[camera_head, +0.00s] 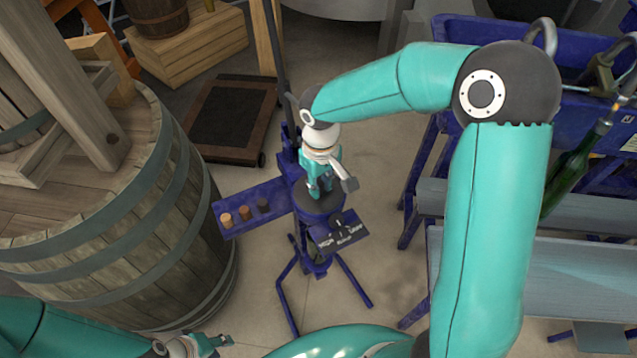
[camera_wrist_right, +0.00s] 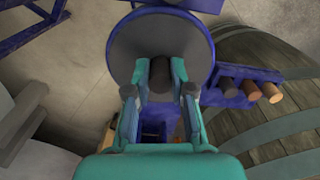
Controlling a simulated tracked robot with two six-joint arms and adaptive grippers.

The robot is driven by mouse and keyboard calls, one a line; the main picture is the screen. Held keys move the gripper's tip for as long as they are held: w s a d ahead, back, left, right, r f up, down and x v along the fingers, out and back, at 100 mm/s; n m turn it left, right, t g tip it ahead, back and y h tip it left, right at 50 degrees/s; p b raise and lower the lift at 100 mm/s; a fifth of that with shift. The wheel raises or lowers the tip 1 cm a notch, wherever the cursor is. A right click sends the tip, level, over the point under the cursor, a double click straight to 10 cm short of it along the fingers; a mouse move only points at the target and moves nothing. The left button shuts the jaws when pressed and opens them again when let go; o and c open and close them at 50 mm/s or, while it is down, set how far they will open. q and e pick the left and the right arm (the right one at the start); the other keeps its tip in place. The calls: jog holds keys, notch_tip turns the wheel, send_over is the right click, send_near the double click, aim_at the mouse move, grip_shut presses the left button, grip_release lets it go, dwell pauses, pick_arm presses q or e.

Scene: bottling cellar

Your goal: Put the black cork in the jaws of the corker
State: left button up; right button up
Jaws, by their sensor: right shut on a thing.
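The blue corker (camera_head: 318,222) stands on splayed legs in the middle of the head view, with a round dark top. Its dark disc also shows in the wrist view (camera_wrist_right: 125,50). My right gripper (camera_head: 320,192) points down over this top. In the wrist view my right gripper (camera_wrist_right: 160,78) is shut on a dark, blackish cork (camera_wrist_right: 160,70), held between the fingertips in front of the disc. I cannot tell whether the cork touches the corker; its jaws are hidden. My left gripper (camera_head: 218,342) is at the bottom left, away from the corker; its opening is unclear.
A blue shelf (camera_head: 278,194) on the corker's left holds a tan cork (camera_head: 226,220), a brown cork (camera_head: 244,213) and a dark cork (camera_head: 263,205). A large wooden barrel (camera_head: 180,230) stands left. A green bottle (camera_head: 570,175) leans at right near a grey bench (camera_head: 580,265).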

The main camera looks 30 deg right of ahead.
jog(key=shift+f, duration=0.1)
jog(key=o, duration=0.8)
jog(key=shift+c, duration=0.2)
notch_tip(320, 180, up, 12)
dwell(0.6)
